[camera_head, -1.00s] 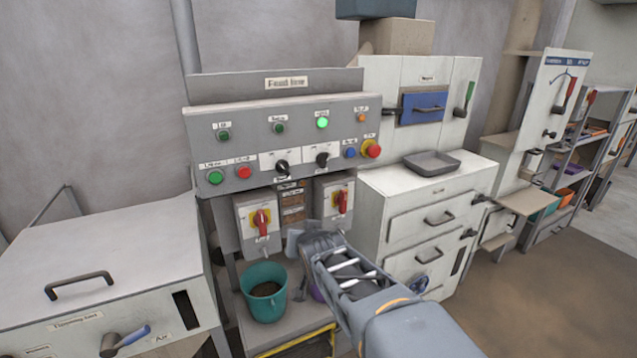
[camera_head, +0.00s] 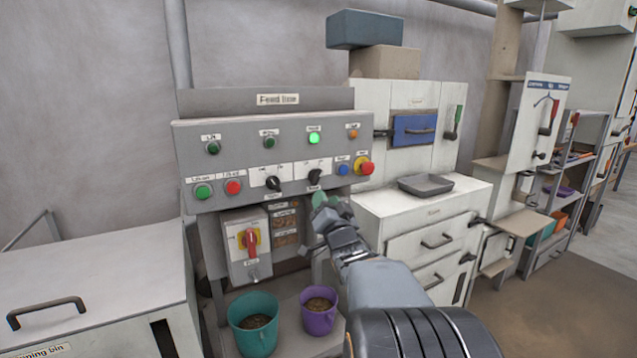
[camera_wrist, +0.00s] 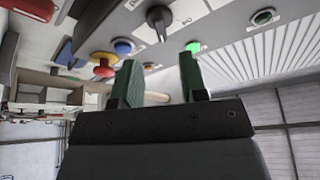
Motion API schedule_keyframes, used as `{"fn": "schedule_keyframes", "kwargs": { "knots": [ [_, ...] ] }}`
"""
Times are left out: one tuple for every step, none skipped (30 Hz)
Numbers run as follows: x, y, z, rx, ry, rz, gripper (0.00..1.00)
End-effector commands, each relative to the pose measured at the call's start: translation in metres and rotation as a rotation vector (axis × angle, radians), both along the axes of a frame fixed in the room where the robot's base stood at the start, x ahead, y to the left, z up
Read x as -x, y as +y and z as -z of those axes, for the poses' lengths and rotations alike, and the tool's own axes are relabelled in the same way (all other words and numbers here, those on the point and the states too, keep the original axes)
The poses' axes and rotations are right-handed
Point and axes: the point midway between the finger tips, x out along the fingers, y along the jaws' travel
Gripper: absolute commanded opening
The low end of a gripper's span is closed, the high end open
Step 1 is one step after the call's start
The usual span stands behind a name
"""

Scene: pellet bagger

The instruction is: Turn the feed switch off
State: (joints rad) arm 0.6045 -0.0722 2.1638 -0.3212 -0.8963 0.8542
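The grey control panel marked "Feed line" (camera_head: 277,99) carries two black rotary knobs, a left one (camera_head: 273,183) and a right one (camera_head: 314,177). Their small labels are too blurred to read. A red-and-yellow rotary switch (camera_head: 250,240) sits on a box below the panel; its handle looks upright. My gripper (camera_head: 325,208) is just below the right knob, apart from it. In the wrist view my gripper (camera_wrist: 160,80) shows two green fingers spread with nothing between them. A black knob (camera_wrist: 158,18) lies beyond the fingers there. The second red-and-yellow switch is hidden behind my gripper and arm.
A lit green lamp (camera_head: 314,138), a blue button (camera_head: 343,169) and a red stop button (camera_head: 367,168) sit near the right knob. A teal bucket (camera_head: 254,325) and a purple bucket (camera_head: 319,312) stand below. A white cabinet (camera_head: 425,235) is close on the right.

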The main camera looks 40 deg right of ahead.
Motion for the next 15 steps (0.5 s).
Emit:
{"fn": "schedule_keyframes", "kwargs": {
  "knots": [
    [-0.010,-0.003,-0.005,0.000,0.000,-0.001,0.39],
    [-0.015,-0.005,-0.006,0.000,0.000,-0.001,0.39],
    [-0.022,-0.007,-0.009,0.000,0.000,-0.001,0.39],
    [-0.026,-0.009,-0.011,0.000,0.001,-0.001,0.39],
    [-0.030,-0.010,-0.012,0.000,0.002,-0.001,0.39],
    [-0.036,-0.012,-0.014,0.001,0.001,0.000,0.39],
    [-0.040,-0.014,-0.015,0.001,0.001,0.000,0.39],
    [-0.043,-0.015,-0.017,0.001,0.000,0.000,0.39],
    [-0.048,-0.017,-0.018,0.001,0.001,0.000,0.39],
    [-0.051,-0.018,-0.020,0.000,0.002,0.001,0.39],
    [-0.053,-0.019,-0.021,0.000,0.002,0.001,0.39],
    [-0.057,-0.020,-0.022,0.000,0.002,0.001,0.39],
    [-0.059,-0.021,-0.022,0.000,0.002,0.001,0.39],
    [-0.060,-0.021,-0.023,0.000,0.002,0.001,0.39],
    [-0.063,-0.022,-0.024,0.001,0.000,0.000,0.39]
  ]
}}
